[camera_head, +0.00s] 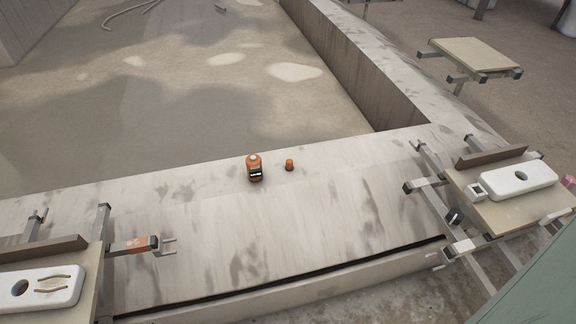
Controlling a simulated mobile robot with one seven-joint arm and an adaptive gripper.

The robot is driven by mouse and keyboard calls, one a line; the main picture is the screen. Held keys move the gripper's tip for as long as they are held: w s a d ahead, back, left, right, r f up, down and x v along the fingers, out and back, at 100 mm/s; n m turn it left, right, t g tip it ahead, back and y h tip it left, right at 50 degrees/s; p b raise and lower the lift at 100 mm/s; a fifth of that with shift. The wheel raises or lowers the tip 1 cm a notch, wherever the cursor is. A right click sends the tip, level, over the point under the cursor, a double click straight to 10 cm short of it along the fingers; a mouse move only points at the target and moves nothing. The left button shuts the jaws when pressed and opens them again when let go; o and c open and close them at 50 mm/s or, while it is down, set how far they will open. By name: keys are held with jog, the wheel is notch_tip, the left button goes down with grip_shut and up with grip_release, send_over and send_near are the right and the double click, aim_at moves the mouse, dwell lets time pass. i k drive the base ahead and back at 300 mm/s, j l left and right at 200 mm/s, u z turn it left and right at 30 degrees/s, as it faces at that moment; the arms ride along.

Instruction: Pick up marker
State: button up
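No thing in view clearly has the shape of a pen-like marker. An orange rounded object (255,168) with a pale top and a black label stands on the stained pale ledge (205,215), near the middle of the view. A small orange cylinder (289,165) stands just right of it, apart from it. I cannot tell whether either one is the marker. My gripper is not in view.
Metal frames carry boards with white slotted plates at the lower left (65,286) and right (540,178). A raised wall (355,62) runs back from the ledge. A dark slot (290,278) crosses the ledge's front. The ledge around the orange things is clear.

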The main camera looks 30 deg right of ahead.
aim_at(289, 167)
jog(key=i+l+z, duration=0.9)
jog(key=k+l, duration=0.05)
jog(key=k, duration=0.05)
